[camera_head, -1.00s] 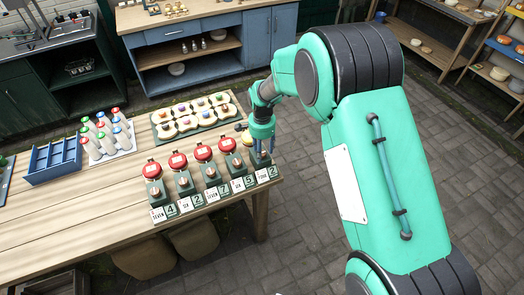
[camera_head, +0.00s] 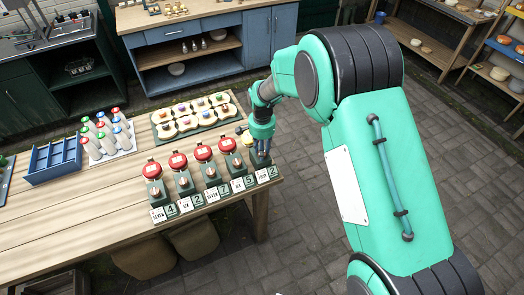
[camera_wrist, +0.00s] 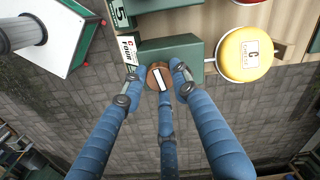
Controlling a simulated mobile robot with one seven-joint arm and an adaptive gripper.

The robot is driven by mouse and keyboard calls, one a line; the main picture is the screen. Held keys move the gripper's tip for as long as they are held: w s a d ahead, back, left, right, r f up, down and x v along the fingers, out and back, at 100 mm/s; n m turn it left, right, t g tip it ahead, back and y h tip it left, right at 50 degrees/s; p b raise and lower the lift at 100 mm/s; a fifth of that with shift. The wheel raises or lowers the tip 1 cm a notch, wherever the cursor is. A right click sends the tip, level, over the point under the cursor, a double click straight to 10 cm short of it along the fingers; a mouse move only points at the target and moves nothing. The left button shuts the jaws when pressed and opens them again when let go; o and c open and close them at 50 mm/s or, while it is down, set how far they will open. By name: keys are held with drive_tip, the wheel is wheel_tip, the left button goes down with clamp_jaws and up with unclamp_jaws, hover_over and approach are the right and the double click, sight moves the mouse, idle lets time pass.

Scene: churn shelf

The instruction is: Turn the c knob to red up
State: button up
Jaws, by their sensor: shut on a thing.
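The c knob (camera_wrist: 158,77) is a round brown knob with a white strip, on a dark green stand (camera_wrist: 180,52) in the wrist view. A yellow lid (camera_wrist: 245,53) marked C sits beside that stand. My gripper (camera_wrist: 160,84) has its blue fingers around the knob and is shut on it. In the head view my gripper (camera_head: 259,145) is at the rightmost stand of the row, at the table's right end, and hides the knob there. I see no red on the knob; its underside and far side are hidden.
Other green stands with red lids (camera_head: 203,152) and knobs stand close on the left. Number cards (camera_head: 237,185) line the front. A tray of bread-like pieces (camera_head: 193,112) lies behind. A rack of bottles (camera_head: 106,135) and a blue box (camera_head: 54,160) are further left.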

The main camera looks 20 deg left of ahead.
drive_tip(key=n, duration=1.1)
drive_tip(key=shift+n, duration=0.3)
drive_tip(key=n, duration=0.4)
drive_tip(key=o, duration=1.1)
drive_tip(key=shift+o, duration=0.2)
drive_tip(key=shift+r, duration=0.15)
wheel_tip(320, 180, up, 12)
